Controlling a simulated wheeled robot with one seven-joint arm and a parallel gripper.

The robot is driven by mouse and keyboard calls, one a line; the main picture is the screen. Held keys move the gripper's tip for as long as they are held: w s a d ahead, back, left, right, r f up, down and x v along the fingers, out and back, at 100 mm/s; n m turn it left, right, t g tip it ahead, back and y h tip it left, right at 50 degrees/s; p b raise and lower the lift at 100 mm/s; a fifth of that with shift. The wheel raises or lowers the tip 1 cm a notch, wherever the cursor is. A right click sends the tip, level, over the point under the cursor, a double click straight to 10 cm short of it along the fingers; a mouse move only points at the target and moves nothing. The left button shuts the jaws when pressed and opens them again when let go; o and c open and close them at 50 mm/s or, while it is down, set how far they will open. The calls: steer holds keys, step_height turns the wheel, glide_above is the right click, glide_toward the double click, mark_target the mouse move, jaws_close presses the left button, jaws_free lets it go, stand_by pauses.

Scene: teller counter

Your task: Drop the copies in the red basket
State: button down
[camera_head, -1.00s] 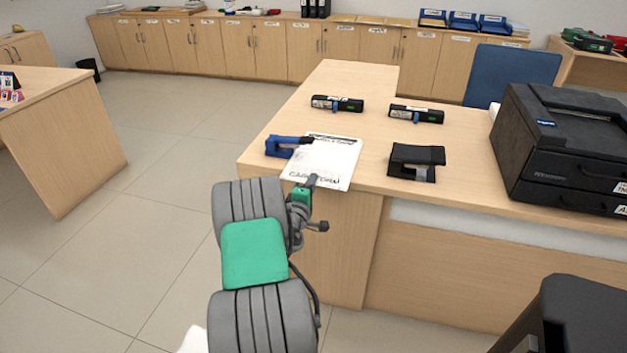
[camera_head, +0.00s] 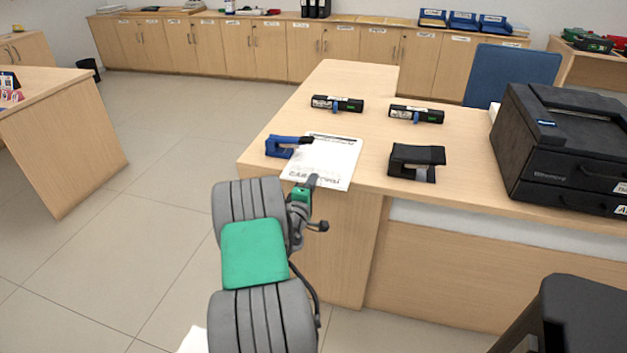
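White printed sheets, which look like the copies (camera_head: 325,158), lie on the counter near its front left corner. My gripper (camera_head: 312,181) is at the near edge of the sheets, seen from behind along my arm. Its fingertips look small and dark and overlap the paper's front edge. I cannot tell whether they touch or grip it. No red basket can be made out with certainty in this view.
A blue stapler (camera_head: 283,146) sits against the sheets' left side. A black stapler or punch (camera_head: 416,161) stands to their right, two black devices (camera_head: 337,104) (camera_head: 416,114) behind, and a black printer (camera_head: 565,150) at right. Open floor (camera_head: 165,190) lies left of the counter (camera_head: 375,80).

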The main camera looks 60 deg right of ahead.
step_height(320, 180, up, 3)
steer(key=shift+f+p, duration=0.15)
steer(key=shift+p, duration=0.9)
steer(key=shift+f, duration=0.1)
steer(key=s+a+r, duration=0.1)
steer(key=a+r, duration=0.1)
steer(key=a, duration=0.5)
steer(key=s+a+r, duration=0.1)
steer(key=a+r, duration=0.2)
steer(key=a, duration=0.3)
steer(key=shift+a, duration=0.4)
steer(key=shift+r, duration=0.1)
